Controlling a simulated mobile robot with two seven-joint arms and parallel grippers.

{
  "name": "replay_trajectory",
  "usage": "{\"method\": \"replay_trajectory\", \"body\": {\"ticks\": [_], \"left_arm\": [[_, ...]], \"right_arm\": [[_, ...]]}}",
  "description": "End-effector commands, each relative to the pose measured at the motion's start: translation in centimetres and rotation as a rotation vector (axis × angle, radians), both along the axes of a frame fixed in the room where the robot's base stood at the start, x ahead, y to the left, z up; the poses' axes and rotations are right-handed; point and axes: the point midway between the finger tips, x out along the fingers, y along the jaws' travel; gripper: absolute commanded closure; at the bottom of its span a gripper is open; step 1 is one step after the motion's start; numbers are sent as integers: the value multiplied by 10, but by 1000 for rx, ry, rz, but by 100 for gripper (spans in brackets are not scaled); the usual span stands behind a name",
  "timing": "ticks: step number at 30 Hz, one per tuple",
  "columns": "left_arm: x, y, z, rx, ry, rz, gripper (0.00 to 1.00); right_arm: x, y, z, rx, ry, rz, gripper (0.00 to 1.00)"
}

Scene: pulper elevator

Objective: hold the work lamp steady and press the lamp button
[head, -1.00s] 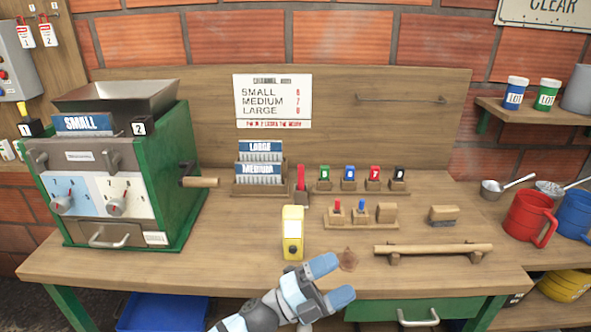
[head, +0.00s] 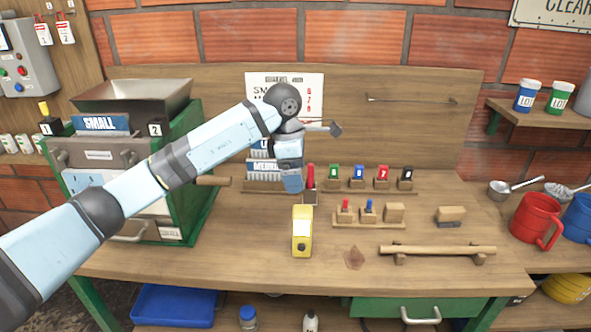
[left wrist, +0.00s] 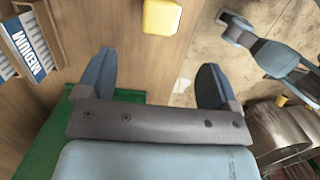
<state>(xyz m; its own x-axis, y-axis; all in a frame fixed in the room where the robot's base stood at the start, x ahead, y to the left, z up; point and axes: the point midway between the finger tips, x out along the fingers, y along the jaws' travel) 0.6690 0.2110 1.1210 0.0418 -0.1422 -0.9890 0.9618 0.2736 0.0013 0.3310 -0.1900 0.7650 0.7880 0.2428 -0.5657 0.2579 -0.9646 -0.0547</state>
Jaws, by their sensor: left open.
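The work lamp (head: 302,238) is a small upright yellow box with a white panel, standing near the front middle of the bench. A small dark spot shows low on its front; I cannot tell whether it is the button. My left gripper (head: 292,180) points down above and behind the lamp, in front of the card racks, and touches nothing that I can see. In the left wrist view, the left fingers (left wrist: 155,78) are wide apart and empty, with the yellow lamp (left wrist: 160,16) beyond them at the top edge. My right gripper is not clearly seen.
My left arm crosses in front of the green machine (head: 185,225). A red upright piece (head: 310,177) stands close behind the lamp. Peg racks (head: 368,222) and a wooden rail (head: 437,250) lie to its right. Bench around the lamp's front is clear.

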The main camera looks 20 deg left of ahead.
Motion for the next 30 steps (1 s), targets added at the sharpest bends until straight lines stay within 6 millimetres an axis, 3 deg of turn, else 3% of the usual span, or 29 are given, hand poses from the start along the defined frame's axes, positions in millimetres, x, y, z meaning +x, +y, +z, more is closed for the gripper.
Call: {"method": "replay_trajectory", "body": {"ticks": [5,21,30], "left_arm": [[0,-3,-19,2,4,1,14],[4,-18,-116,-1,3,1,14],[5,-20,-135,-1,1,-1,14]], "right_arm": [[0,0,0,-2,1,1,14],[1,0,9,-6,-10,4,14],[1,0,9,-6,-9,5,14]]}}
